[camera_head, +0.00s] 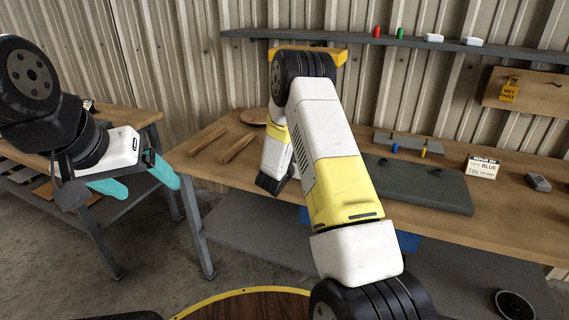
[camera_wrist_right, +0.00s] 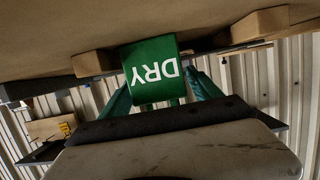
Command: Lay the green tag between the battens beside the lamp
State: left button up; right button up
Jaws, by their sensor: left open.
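The green tag (camera_wrist_right: 152,72) shows in the right wrist view, with white letters "DRY" upside down. It stands out in front of the teal fingers of my right gripper (camera_wrist_right: 160,96); I cannot tell whether they grip it. One batten (camera_wrist_right: 93,63) shows left of the tag and another (camera_wrist_right: 258,26) right of it. In the head view, the two wooden battens (camera_head: 201,140) (camera_head: 236,148) lie on the bench, left of my right arm. My right gripper is hidden there. My left gripper (camera_head: 142,181) is open and empty at the left, away from the bench. I cannot make out the lamp for certain.
A grey panel (camera_head: 415,186) lies on the bench (camera_head: 510,205) right of my arm, with small blue and yellow pieces behind it. A lettered sign (camera_head: 482,168) stands further right. A wall shelf (camera_head: 400,41) holds small red, green and white pieces. A round wooden disc (camera_head: 253,117) lies behind the battens.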

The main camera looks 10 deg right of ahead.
jog(key=c, duration=1.3)
jog(key=shift+o, duration=0.2)
jog(key=shift+r, duration=0.1)
